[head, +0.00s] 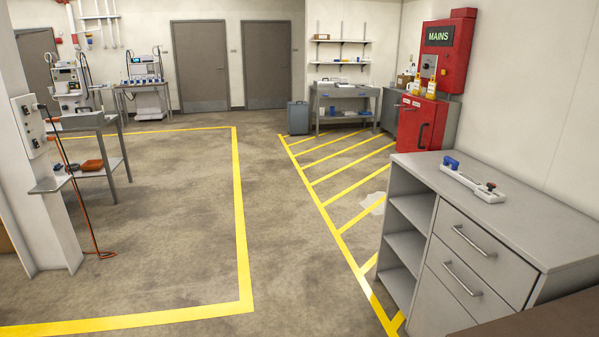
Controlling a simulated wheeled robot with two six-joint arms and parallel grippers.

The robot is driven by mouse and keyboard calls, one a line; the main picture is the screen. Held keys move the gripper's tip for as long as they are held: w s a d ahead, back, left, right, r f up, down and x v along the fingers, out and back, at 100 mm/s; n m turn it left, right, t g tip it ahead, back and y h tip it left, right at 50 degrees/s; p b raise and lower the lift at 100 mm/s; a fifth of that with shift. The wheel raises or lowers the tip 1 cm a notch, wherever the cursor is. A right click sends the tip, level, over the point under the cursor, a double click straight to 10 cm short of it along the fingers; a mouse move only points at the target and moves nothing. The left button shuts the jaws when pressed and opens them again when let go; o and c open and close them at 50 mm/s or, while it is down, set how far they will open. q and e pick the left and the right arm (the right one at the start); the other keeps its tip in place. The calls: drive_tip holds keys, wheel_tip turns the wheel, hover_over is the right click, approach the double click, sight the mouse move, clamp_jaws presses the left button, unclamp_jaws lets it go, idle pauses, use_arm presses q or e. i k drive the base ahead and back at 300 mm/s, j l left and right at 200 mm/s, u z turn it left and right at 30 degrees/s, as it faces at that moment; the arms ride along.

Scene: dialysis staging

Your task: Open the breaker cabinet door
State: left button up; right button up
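A red cabinet (408,134) stands against the right wall at the back, and its front door looks shut. A black handle (422,135) is on its front. Yellow and white bottles (431,88) stand on top of it. Above, a red box labelled MAINS (460,50) is fixed to the wall, with a grey switch panel on its front. I cannot tell for sure which of the two is the breaker cabinet. Neither of my grippers is in view.
A grey drawer unit (470,265) stands at the right front, partly between me and the red cabinet. A pale puddle (373,203) lies by the yellow floor stripes. The middle floor is clear. A cable (85,215) hangs at left. A grey case (298,118) stands at the back.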

sight(416, 122)
drive_tip(key=i+j, duration=0.1)
drive_tip(key=i, duration=0.55)
drive_tip(key=i+j, duration=0.15)
drive_tip(key=i, duration=0.5)
drive_tip(key=i+j+z, duration=0.1)
drive_tip(key=i, duration=0.55)
